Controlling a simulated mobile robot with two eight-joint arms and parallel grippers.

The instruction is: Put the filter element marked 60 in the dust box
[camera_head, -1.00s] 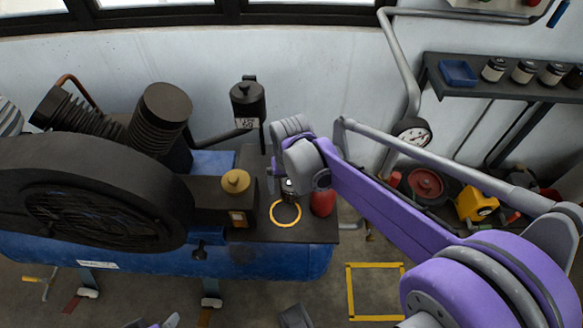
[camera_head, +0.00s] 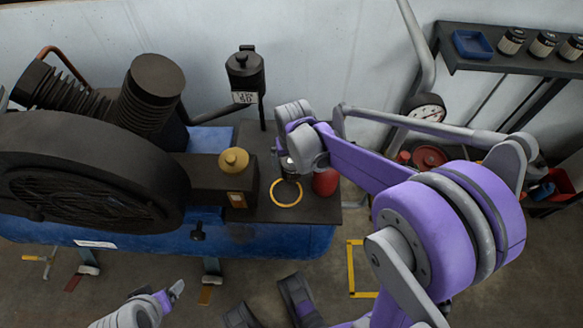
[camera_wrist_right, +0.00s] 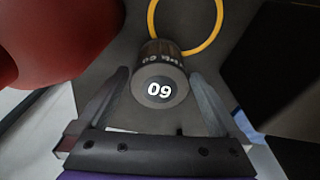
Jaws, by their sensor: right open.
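The filter element (camera_wrist_right: 160,84) is a dark ribbed cylinder with a white number on its end cap, which reads 60 turned upside down. It stands on the black deck (camera_head: 300,210) beside a yellow ring. My right gripper (camera_wrist_right: 159,74) is open, with one finger on each side of the element; whether they touch it I cannot tell. In the head view my right gripper (camera_head: 288,165) is over the deck and mostly hides the element. My left gripper (camera_head: 172,294) is low at the bottom, apart from everything. I cannot pick out the dust box for certain.
A red rounded object (camera_head: 326,182) stands close beside the right gripper. The yellow ring (camera_head: 286,193) lies on the deck. A brass knob (camera_head: 233,160) and the black compressor wheel (camera_head: 85,190) are to the left. A shelf (camera_head: 480,62) holds a blue tray and jars.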

